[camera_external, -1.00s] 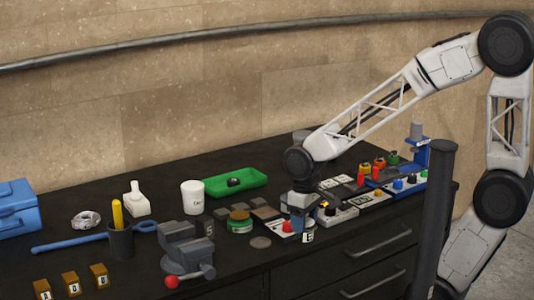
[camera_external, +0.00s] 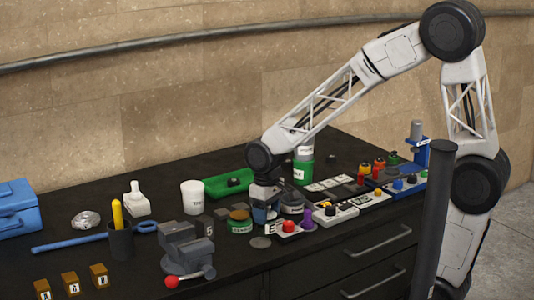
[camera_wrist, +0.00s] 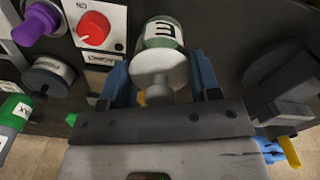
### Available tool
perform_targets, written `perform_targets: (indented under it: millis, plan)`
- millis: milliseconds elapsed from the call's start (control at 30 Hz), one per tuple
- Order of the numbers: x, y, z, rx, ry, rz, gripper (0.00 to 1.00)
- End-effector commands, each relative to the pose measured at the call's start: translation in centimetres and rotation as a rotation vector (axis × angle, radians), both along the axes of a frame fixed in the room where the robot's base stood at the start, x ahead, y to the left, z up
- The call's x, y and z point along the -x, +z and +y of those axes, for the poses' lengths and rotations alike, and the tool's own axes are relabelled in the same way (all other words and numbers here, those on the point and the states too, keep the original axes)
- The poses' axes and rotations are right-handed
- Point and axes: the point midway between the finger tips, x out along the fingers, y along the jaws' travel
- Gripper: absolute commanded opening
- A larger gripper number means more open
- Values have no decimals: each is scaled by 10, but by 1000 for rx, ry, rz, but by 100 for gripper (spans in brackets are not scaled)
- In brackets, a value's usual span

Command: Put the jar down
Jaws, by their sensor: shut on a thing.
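My gripper (camera_wrist: 160,74) is shut on a small jar (camera_wrist: 162,42) in the wrist view. The jar has a clear or white round lid facing the camera and a green and white label with a dark letter, apparently E. The blue fingers are on either side of it. In the external view my gripper (camera_external: 266,213) is low over the black workbench (camera_external: 335,247), between the red-button box and a green-labelled tin. The jar is mostly hidden there by the fingers. I cannot tell whether its base touches the bench.
The red-button box (camera_external: 288,228) and purple knob (camera_external: 307,217) stand close on the right. The green-labelled tin (camera_external: 240,226) and a flat grey disc (camera_external: 260,242) are close on the left. A vise (camera_external: 183,246) stands further left. A green-white bottle (camera_external: 303,165) stands behind.

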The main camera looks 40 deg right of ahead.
Motion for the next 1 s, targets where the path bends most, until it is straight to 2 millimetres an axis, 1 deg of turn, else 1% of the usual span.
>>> perform_targets:
  millis: [33, 133, 567, 767, 900, 1000]
  plan:
    - [-4, -1, 2, 0, 0, 0, 0]
    - [-10, 0, 4, 0, 0, -1, 0]
    - [-12, -1, 5, 0, 0, -1, 0]
    - [-21, -2, 8, 0, 0, 0, 0]
    - [-20, -21, 8, 1, 0, 2, 0]
    - [-20, -31, 8, 0, 0, 1, 0]
